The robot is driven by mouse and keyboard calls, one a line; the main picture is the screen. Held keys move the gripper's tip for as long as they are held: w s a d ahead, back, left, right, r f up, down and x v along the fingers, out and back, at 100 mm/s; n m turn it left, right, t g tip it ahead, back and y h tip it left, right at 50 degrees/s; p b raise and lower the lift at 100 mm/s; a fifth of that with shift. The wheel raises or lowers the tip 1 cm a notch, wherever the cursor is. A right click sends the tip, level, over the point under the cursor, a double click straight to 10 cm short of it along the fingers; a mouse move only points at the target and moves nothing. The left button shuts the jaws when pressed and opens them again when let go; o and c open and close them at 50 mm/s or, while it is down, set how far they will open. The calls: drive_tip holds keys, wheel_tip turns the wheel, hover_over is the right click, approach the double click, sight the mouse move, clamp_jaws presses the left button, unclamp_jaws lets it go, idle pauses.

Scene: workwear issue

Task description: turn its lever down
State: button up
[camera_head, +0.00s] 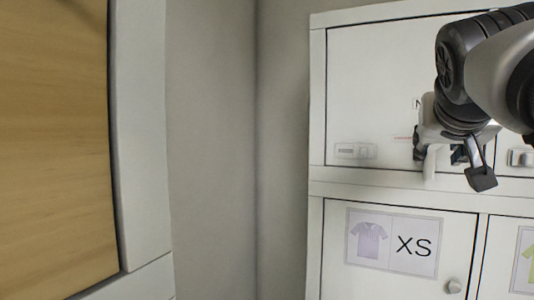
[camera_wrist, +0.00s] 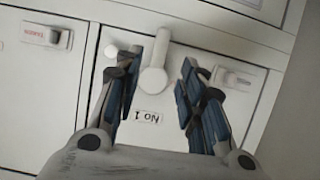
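A white lever (camera_wrist: 154,72) with a round hub sits on a white locker door (camera_head: 370,75). In the upside-down wrist view its arm runs up from the hub, away from the upside-down "No 1" label (camera_wrist: 148,117). In the head view the lever (camera_head: 431,163) appears as a white piece hanging down, partly covered by my gripper (camera_head: 449,160). My gripper (camera_wrist: 160,60) is open, with one finger on each side of the lever arm. A gap shows between the lever and each finger, so contact is not visible.
A small white knob (camera_wrist: 111,51) is beside the left finger. A sliding plate (camera_wrist: 232,79) is right of my gripper in the wrist view; another with red lettering (camera_wrist: 47,34) is at left. Below is an XS shirt sign (camera_head: 393,242). A wooden panel (camera_head: 50,140) stands far left.

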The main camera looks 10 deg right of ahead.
drive_tip(key=shift+v, duration=1.4)
drive_tip(key=s+a+f+n+g+y+b, duration=0.15)
drive_tip(key=a+f+b, duration=0.35)
drive_tip(key=f, duration=0.8)
drive_tip(key=s+a+f+n+g+y+b, duration=0.1)
drive_tip(key=s+a+f+y+b, duration=0.15)
drive_tip(key=f+b, duration=0.7)
drive_tip(key=s+a+f+n+g+y+b, duration=0.15)
drive_tip(key=a+f, duration=0.35)
drive_tip(key=f, duration=1.2)
drive_tip(key=s+a+f+n+g+b, duration=0.1)
drive_tip(key=s+a+f+b, duration=0.1)
drive_tip(key=f, duration=0.8)
drive_tip(key=s+a+f+n+y+b, duration=0.1)
drive_tip(key=s+a+f+b, duration=0.2)
drive_tip(key=f, duration=0.7)
drive_tip(key=s+a+f+g+y+b, duration=0.1)
drive_tip(key=s+a+f+b, duration=0.1)
drive_tip(key=s+f+b, duration=0.4)
wheel_tip(320, 180, down, 5)
drive_tip(key=shift+s+a+f+n+g+b, duration=0.1)
drive_tip(key=shift+s+a+n+g+b, duration=0.15)
drive_tip(key=shift+n+b, duration=0.2)
drive_tip(key=shift+w, duration=0.1)
drive_tip(key=shift+c, duration=0.3)
